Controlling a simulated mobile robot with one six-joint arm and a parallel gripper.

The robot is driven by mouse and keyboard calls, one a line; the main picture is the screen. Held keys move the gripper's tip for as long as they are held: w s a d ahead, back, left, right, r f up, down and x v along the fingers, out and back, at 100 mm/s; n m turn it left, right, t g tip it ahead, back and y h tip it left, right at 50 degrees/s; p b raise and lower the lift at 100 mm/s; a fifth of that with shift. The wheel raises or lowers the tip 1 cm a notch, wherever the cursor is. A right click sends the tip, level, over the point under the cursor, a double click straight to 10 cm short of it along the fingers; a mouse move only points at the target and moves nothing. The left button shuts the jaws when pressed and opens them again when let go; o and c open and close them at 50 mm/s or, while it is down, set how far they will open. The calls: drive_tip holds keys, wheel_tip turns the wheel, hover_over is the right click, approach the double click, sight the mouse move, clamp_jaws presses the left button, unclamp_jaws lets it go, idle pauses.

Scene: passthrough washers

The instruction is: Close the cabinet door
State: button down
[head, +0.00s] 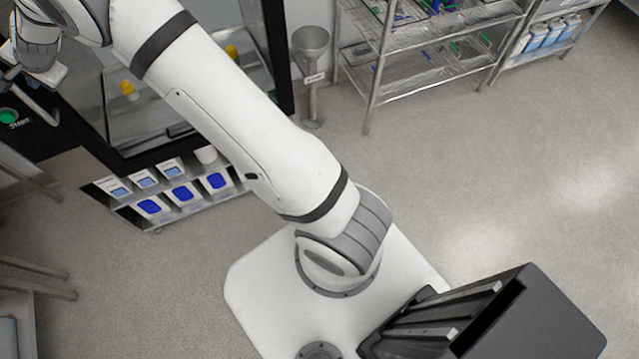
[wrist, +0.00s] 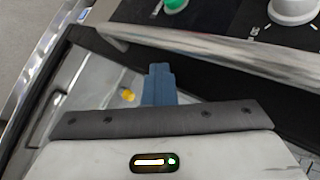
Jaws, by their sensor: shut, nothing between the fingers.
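The cabinet (head: 118,100) is a dark-framed washer unit with a glass front at the upper left of the head view. Yellow items show through the glass. I cannot tell for sure how far its door stands open. A metal bar handle (wrist: 215,52) crosses the top of the wrist view, in front of a black panel (wrist: 225,20). My gripper (wrist: 157,72) shows in the wrist view as blue-grey fingers, shut and empty, just below the bar; contact cannot be told. In the head view my arm reaches to the upper left, and the fingertips are not clearly seen.
The black panel carries a green button (wrist: 175,5) and a pale knob (wrist: 293,10). Blue-and-white boxes (head: 182,193) stand on a low shelf under the cabinet. A metal funnel stand (head: 311,75) and wire racks (head: 415,70) stand behind. The floor at right is clear.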

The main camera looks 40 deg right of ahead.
drive_tip(key=shift+w+d+r+t, duration=0.3)
drive_tip(key=shift+w+d+r, duration=0.4)
drive_tip(key=shift+d, duration=0.05)
drive_tip(key=s+d+r+n+g+h+b, duration=0.1)
drive_tip(key=s+d+r+n, duration=0.3)
drive_tip(key=s+d, duration=0.6)
drive_tip(key=s+d+r+n+g+h, duration=0.1)
drive_tip(key=s+d+r, duration=0.6)
drive_tip(key=s, duration=0.5)
drive_tip(key=s+d+f+n+g+h, duration=0.1)
drive_tip(key=s+d+f+n, duration=0.1)
drive_tip(key=s+d, duration=0.5)
drive_tip(key=s+d+f+n+g+h, duration=0.1)
drive_tip(key=s+d, duration=0.6)
drive_tip(key=s, duration=0.8)
wheel_tip(320, 180, down, 3)
drive_tip(key=n+h, duration=0.1)
drive_tip(key=n, duration=0.1)
drive_tip(key=shift+s+r+n+h, duration=0.15)
drive_tip(key=shift+r+n+h, duration=0.05)
drive_tip(key=shift+n+h, duration=0.1)
